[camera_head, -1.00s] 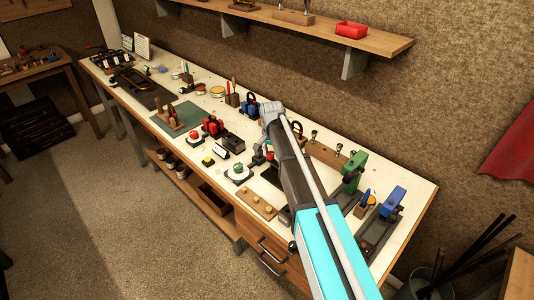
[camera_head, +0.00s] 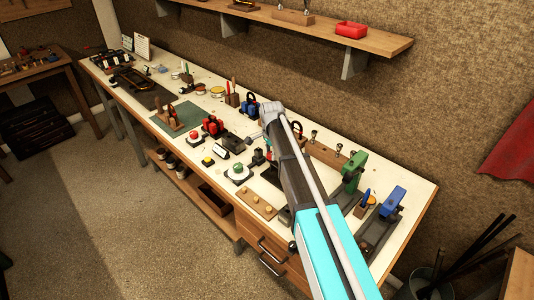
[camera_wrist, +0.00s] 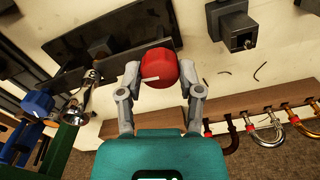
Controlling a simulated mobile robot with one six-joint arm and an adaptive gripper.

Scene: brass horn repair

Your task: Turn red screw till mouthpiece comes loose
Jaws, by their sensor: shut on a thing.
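The red screw (camera_wrist: 158,66) is a round red knob with a white mark on its face, in the middle of the wrist view. My gripper (camera_wrist: 160,75) has its two grey fingers closed on either side of it. A silvery flared part (camera_wrist: 74,108), which may be the mouthpiece, shows to its left beside a dark bar; I cannot tell whether it is seated or loose. In the head view my arm covers most of the gripper and the screw.
A blue clamp (camera_head: 392,201) and a green clamp (camera_head: 353,168) stand at the bench's right end. A green-topped button (camera_head: 239,170) and a wooden block with brass knobs (camera_head: 257,205) lie near the front edge. Curved brass and silver pieces (camera_wrist: 266,134) line a wooden rack.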

